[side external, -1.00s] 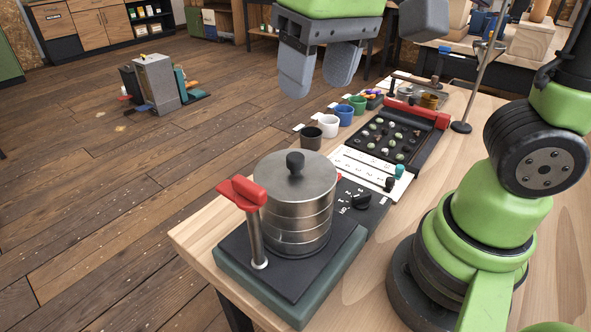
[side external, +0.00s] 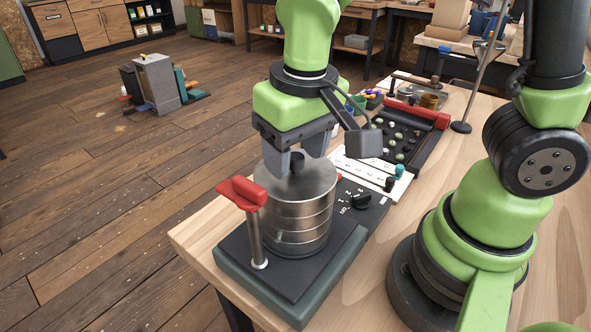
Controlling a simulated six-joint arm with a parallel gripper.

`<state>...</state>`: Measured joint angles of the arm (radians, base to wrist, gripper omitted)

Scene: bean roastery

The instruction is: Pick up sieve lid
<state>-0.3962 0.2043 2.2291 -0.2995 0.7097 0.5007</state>
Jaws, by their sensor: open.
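The sieve lid (side external: 312,178) is a round silver metal disc with a dark knob (side external: 296,163) at its centre. It sits on top of the stacked metal sieve (side external: 296,222), which stands on a dark base with a green edge (side external: 240,262). My gripper (side external: 298,163) is open and points down over the lid, its two grey fingers on either side of the knob. I cannot tell whether the fingers touch the knob. The gripper hides part of the lid's far side.
A red-topped lever (side external: 243,193) stands just left of the sieve. A black dial panel (side external: 361,202) and a white numbered strip (side external: 372,172) lie to the right. A dark tray of beans with a red bar (side external: 416,115) is farther back. Bare table shows at the front left.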

